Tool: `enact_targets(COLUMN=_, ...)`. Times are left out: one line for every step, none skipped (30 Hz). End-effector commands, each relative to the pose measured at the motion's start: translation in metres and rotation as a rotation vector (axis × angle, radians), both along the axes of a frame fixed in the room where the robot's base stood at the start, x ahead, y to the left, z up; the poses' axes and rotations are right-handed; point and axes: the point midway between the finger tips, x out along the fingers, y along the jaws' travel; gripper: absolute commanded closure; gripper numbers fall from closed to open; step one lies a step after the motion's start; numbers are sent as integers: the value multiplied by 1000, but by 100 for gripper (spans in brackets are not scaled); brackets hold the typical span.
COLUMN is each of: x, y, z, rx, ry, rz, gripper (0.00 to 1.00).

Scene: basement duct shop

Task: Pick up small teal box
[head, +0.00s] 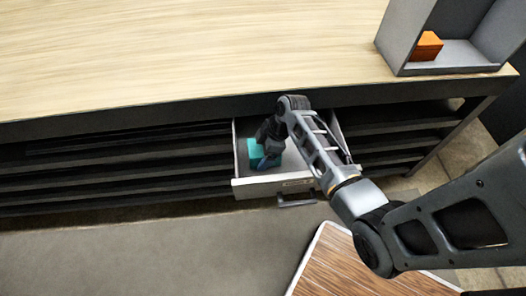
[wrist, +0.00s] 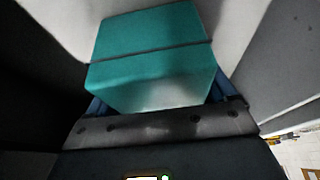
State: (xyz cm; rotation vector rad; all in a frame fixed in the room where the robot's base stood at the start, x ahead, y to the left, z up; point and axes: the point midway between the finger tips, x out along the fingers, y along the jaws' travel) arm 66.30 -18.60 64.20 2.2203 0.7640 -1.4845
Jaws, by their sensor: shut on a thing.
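The small teal box (head: 274,147) is inside an open drawer (head: 241,169) below the bench top in the head view. It fills the middle of the wrist view (wrist: 150,58), with a dark line across it. My gripper (head: 264,156) reaches down into the drawer and is shut on the box. In the wrist view its blue fingers (wrist: 157,106) show at both sides of the box's near end. Whether the box touches the drawer floor cannot be told.
The drawer's front panel with a dark handle (head: 297,201) stands out from the bench. The wooden bench top (head: 180,50) is mostly clear. A grey open bin (head: 455,69) holding an orange block (head: 427,46) stands at its right. A wood-grained surface (head: 345,268) lies low in front.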

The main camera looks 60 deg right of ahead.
Motion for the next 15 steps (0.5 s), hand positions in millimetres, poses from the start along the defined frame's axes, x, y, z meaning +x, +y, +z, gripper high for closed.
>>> enact_targets(x=0, y=0, z=3, rx=-1, ry=-1, rz=0, gripper=53)
enact_targets(x=0, y=0, z=5, rx=-1, ry=-1, rz=0, gripper=53)
enact_targets(x=0, y=0, z=7, rx=-1, ry=-2, rz=-1, gripper=53)
enact_targets(x=1, y=-1, z=10, rx=-2, ry=-3, rz=0, gripper=53)
enact_targets(x=1, y=-1, z=13, rx=-2, ry=-3, rz=0, gripper=53)
enact_targets(x=1, y=0, z=18, rx=-2, ry=-3, rz=0, gripper=53)
enact_targets(x=1, y=0, z=22, rx=-2, ry=-3, rz=0, gripper=53)
enact_targets(x=1, y=0, z=27, rx=-3, ry=-4, rz=0, gripper=53)
enact_targets(x=1, y=-1, z=35, rx=-3, ry=-5, rz=1, gripper=53)
enact_targets(x=1, y=-1, z=42, rx=-3, ry=-5, rz=1, gripper=53)
enact_targets(x=1, y=-1, z=49, rx=-3, ry=-5, rz=0, gripper=53)
enact_targets(x=-10, y=-7, z=51, rx=-1, ry=-1, rz=-5, gripper=53)
enact_targets(x=-16, y=-10, z=55, rx=-2, ry=-2, rz=-6, gripper=53)
enact_targets(x=-23, y=-13, z=59, rx=-2, ry=0, rz=-5, gripper=53)
enact_targets(x=-30, y=-18, z=65, rx=-3, ry=-1, rz=-7, gripper=53)
